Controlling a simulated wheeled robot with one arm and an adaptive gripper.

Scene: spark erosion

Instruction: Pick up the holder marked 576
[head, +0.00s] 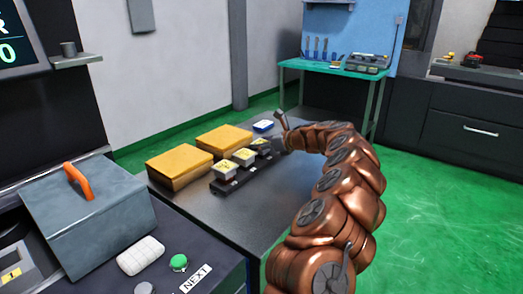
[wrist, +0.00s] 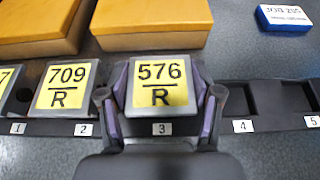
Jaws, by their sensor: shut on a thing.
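The holder marked 576 (wrist: 160,84) has a yellow label reading "576 R" and sits at the place numbered 3 in the dark rack (wrist: 240,127). My gripper (wrist: 161,98) is shut on it, with one finger on each side of the block.
The holder marked 709 (wrist: 62,87) stands at place 2, with another holder at the left edge. Places 4 and 5 look empty. Two orange-yellow boxes (head: 224,138) (head: 180,163) and a blue box (wrist: 290,18) lie behind the rack. A grey case (head: 90,215) stands at the front left.

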